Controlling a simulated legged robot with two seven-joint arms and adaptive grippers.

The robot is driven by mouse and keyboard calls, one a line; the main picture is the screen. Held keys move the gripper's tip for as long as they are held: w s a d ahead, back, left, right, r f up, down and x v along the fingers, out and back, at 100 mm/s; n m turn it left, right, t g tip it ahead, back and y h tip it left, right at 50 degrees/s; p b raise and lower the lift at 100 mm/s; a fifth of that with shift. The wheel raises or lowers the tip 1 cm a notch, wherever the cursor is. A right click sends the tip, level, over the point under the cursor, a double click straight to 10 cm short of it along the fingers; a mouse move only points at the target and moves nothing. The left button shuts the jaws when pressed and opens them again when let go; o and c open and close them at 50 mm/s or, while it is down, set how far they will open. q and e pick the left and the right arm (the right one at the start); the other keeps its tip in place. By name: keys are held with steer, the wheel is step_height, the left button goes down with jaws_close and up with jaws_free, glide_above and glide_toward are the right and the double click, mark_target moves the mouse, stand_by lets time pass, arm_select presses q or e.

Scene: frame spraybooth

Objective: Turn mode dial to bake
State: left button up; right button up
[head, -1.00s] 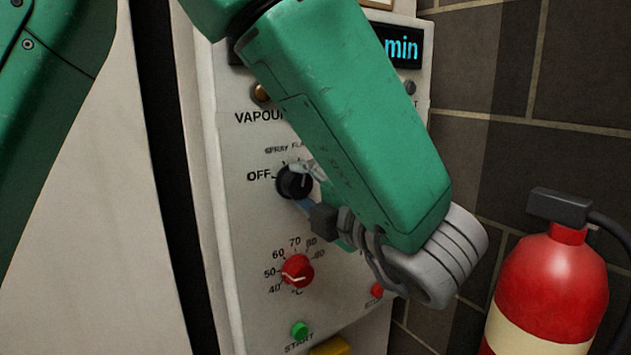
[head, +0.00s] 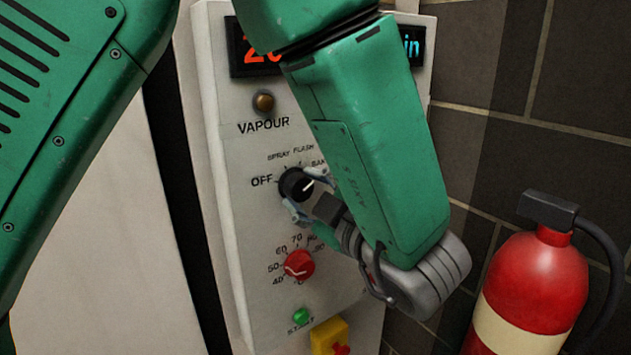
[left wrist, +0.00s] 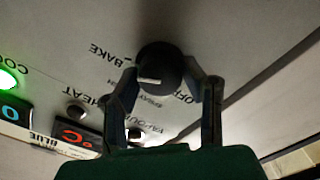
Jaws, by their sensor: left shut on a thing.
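The mode dial (head: 295,183) is a black round knob with a white pointer line on the pale control panel (head: 240,215). OFF, SPRAY and FLASH labels and a partly covered BAKE label (head: 319,162) stand around it. The pointer slants up and right, toward the BAKE side. My left gripper (head: 306,191) is shut on the dial, one finger on each side. In the left wrist view the dial (left wrist: 165,66) sits between the two fingers of the left gripper (left wrist: 172,78), with the BAKE label (left wrist: 108,55) to its left. My right gripper is not in view.
Below the dial are a red temperature knob (head: 299,264), a green start button (head: 300,315) and a yellow-backed red switch (head: 330,338). A vapour lamp (head: 263,102) is above. A red fire extinguisher (head: 530,290) stands at the right by the brick wall.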

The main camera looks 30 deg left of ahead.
arm_select(q)
steer(key=shift+w+a+r+m, duration=0.1)
steer(key=shift+a+r+m, duration=0.2)
steer(key=shift+m, duration=0.1)
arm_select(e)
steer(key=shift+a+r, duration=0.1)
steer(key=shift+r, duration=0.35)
arm_select(q)
steer(key=o, duration=1)
steer(key=shift+o, duration=0.8)
steer(key=shift+w+a+f, duration=0.2)
steer(key=shift+a+f, duration=0.05)
steer(key=shift+a, duration=0.2)
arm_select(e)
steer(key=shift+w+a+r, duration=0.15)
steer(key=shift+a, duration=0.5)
arm_select(q)
steer(key=shift+d, duration=0.2)
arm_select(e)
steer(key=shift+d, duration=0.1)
